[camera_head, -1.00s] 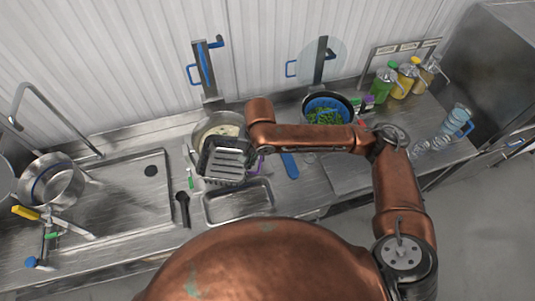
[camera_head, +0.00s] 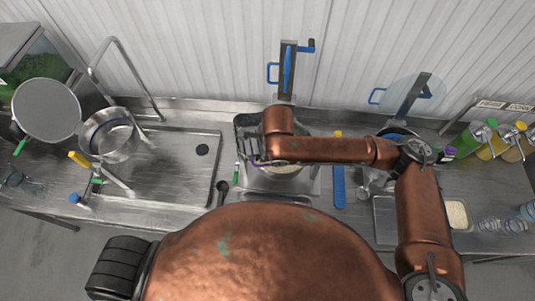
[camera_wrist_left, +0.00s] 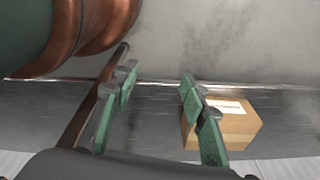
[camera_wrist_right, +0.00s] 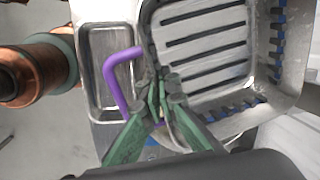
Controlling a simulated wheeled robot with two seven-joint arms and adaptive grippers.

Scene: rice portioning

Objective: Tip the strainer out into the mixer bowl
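My arm hides most of this bowl. In the right wrist view the strainer (camera_wrist_right: 205,38) shows its slotted steel floor with nothing visible on it. My right gripper (camera_wrist_right: 163,100) is shut at the strainer's purple handle (camera_wrist_right: 118,80). My left gripper (camera_wrist_left: 160,85) is open and empty, away from the counter, and is outside the head view.
A steel pot (camera_head: 108,137) stands by the sink (camera_head: 175,165) on the left. A large grey round lid or pan (camera_head: 47,108) is beyond it. Bottles (camera_head: 490,140) stand at the right. A cardboard box (camera_wrist_left: 225,125) lies beyond my left fingers.

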